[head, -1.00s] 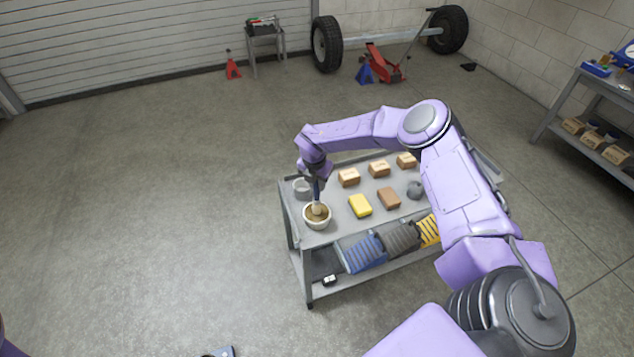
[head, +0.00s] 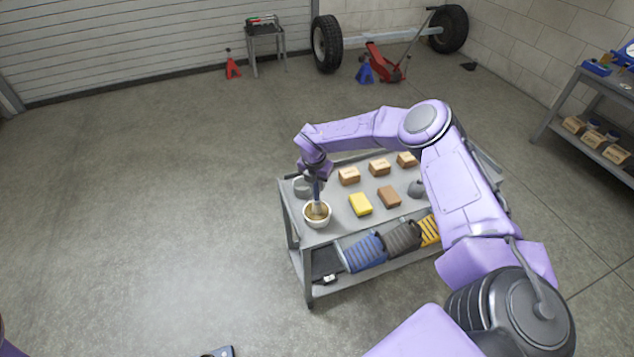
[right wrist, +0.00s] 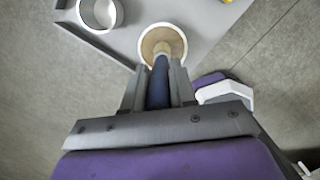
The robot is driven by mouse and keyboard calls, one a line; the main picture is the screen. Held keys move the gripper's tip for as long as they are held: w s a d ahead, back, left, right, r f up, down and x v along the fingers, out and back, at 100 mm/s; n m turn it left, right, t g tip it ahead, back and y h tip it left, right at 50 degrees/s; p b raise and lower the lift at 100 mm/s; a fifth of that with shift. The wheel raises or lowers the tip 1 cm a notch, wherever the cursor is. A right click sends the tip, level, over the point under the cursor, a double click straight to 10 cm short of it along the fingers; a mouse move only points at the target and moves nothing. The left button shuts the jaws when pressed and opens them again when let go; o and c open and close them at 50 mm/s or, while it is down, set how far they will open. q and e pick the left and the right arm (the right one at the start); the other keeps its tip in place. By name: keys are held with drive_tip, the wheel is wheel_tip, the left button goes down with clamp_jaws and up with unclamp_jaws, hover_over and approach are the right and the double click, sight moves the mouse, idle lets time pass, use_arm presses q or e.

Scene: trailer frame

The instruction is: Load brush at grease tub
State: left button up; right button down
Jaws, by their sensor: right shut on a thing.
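The grease tub (head: 307,222) is a white round tub with tan grease, standing at the near left end of the grey cart's top. It also shows in the right wrist view (right wrist: 145,39). My right gripper (head: 315,184) is above the tub, pointing down, shut on the brush's dark blue handle (right wrist: 158,85). The brush (head: 316,207) stands nearly upright with its pale lower end in the tub; whether the bristles touch the grease I cannot tell.
An empty grey cup (head: 301,188) stands just behind the tub. The cart top (head: 338,222) also holds a yellow sponge (head: 360,204), a brown block (head: 389,197), several small boxes and a grey lump.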

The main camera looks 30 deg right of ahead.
drive_tip(key=shift+b, duration=0.35)
idle(0.7)
idle(0.5)
drive_tip(key=shift+r+p, duration=1.9)
drive_tip(key=shift+r, duration=1.55)
